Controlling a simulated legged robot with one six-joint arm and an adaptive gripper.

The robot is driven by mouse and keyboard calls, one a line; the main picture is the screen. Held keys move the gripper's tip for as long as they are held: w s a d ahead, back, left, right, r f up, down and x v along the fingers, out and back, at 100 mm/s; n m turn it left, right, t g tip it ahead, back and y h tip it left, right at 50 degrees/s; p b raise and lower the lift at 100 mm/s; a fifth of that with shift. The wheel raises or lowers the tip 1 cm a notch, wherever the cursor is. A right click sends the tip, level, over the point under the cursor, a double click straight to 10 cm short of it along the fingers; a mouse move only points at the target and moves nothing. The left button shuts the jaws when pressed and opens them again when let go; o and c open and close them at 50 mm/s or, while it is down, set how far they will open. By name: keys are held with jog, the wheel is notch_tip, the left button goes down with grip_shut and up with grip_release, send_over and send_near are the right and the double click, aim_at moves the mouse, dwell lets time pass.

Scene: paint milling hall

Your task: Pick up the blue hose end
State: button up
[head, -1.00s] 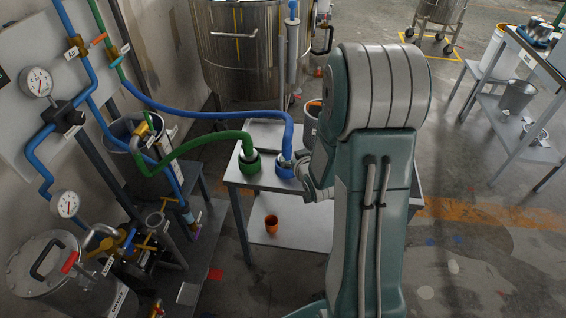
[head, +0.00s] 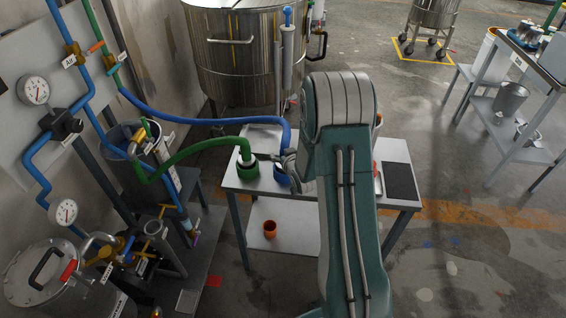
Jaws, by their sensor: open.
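The blue hose (head: 215,121) arches over from the wall pipe and comes down onto the table. Its end stands upright in a blue holder (head: 282,179), partly hidden by my gripper. My gripper (head: 271,158) is open, at the height of the hose end just above the blue holder. A dark finger reaches left toward the green hose. I cannot tell whether the jaws are around the blue hose or beside it. The green hose (head: 190,152) ends in a green holder (head: 247,171) just left of the blue one.
The grey table (head: 398,151) carries a black mat (head: 402,182) at right and a tray (head: 264,134) at the back. An orange cup (head: 270,229) stands on its lower shelf. A large steel vat (head: 236,60) stands behind. Pipes and gauges (head: 33,90) crowd the left.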

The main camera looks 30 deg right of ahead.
jog(key=shift+w+d+f, duration=0.2)
jog(key=shift+w+d, duration=0.15)
jog(key=shift+d, duration=0.2)
jog(key=shift+a, duration=0.4)
grip_shut()
jog(key=shift+r, duration=0.1)
jog(key=shift+d, duration=0.15)
jog(key=shift+r, duration=0.1)
